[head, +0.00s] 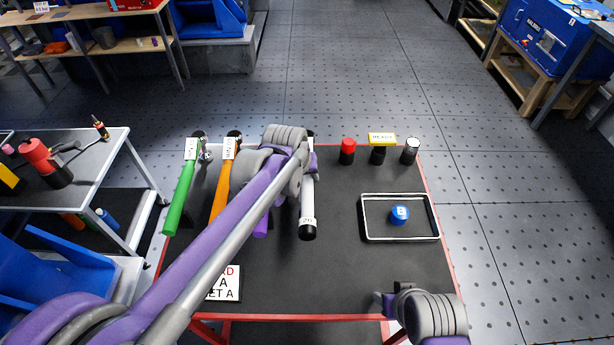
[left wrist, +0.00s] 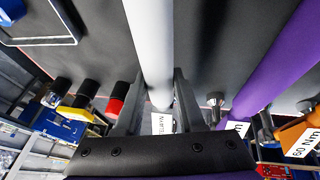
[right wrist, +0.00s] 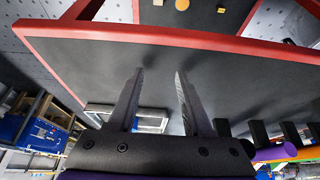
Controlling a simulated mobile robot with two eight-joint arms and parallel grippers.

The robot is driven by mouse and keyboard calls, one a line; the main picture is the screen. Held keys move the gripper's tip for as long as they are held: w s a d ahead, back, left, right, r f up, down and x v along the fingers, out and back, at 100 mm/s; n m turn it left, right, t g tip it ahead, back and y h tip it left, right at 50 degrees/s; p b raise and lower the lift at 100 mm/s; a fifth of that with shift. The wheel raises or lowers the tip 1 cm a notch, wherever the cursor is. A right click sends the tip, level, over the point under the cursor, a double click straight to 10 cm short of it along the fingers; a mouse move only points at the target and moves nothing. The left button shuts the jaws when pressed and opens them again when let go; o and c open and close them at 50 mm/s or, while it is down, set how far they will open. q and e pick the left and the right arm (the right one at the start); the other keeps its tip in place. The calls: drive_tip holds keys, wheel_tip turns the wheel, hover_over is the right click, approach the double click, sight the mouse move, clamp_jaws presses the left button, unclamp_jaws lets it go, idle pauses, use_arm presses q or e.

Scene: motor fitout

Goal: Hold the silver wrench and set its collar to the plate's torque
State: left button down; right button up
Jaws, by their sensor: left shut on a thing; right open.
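The silver wrench (head: 307,192) lies on the dark table with its handle toward me. A white collar with small dark marks, seemingly "25", sits just above its black end. Its far end is partly hidden by my left arm. My left gripper (left wrist: 158,78) is shut on the wrench's silver shaft (left wrist: 150,35) in the left wrist view. A white tag (left wrist: 162,123) shows between the fingers. My right gripper (right wrist: 155,80) is open and empty above the table; in the head view it is at the table's near right edge. A white card (head: 228,285) with red and black letters is partly hidden by my left arm.
Green (head: 180,197), orange (head: 220,195) and purple (head: 261,226) wrenches lie left of the silver one. A tray (head: 368,238) holds a blue round piece (head: 399,214). The front middle is clear.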

sight(306, 235)
drive_tip(key=shift+o, duration=0.3)
